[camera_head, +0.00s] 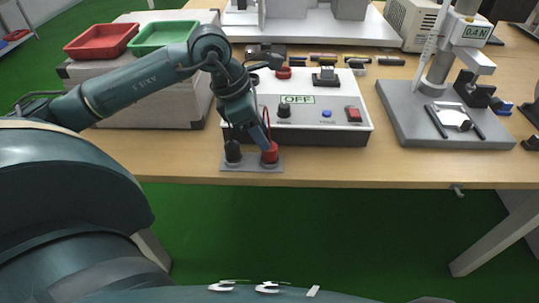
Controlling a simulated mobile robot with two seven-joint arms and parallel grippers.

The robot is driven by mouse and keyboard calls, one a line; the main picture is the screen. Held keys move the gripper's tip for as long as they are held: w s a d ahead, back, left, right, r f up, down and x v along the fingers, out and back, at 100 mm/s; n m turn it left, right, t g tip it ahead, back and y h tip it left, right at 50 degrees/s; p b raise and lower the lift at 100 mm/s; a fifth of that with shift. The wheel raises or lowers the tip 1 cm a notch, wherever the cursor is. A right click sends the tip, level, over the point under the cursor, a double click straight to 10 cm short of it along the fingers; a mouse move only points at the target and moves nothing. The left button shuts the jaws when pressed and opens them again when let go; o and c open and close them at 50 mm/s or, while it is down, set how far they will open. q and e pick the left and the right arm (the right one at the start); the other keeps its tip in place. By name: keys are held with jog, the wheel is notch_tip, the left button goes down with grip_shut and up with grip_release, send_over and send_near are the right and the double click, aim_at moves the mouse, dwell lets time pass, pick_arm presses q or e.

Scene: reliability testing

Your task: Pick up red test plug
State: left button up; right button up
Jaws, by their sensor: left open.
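The red test plug (270,154) stands upright on a small grey plate (252,167) near the table's front edge, with a red lead rising from it. A black plug (233,153) stands to its left on the same plate. My left gripper (263,138) is open and points down at the red plug, its fingertip area right at the plug's top. I cannot tell whether it touches the plug, and one finger is not clearly seen. My right gripper is not in view.
Behind is a white tester box (341,93) with an OFF display and a red switch (354,114). Red (101,41) and green (164,36) trays sit at back left. A grey force-gauge stand (398,108) is at right.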

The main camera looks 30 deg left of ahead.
aim_at(270, 152)
pick_arm(q)
jog(key=x, duration=0.5)
jog(key=shift+d+f, duration=0.1)
jog(key=shift+d, duration=0.2)
jog(key=c, duration=0.8)
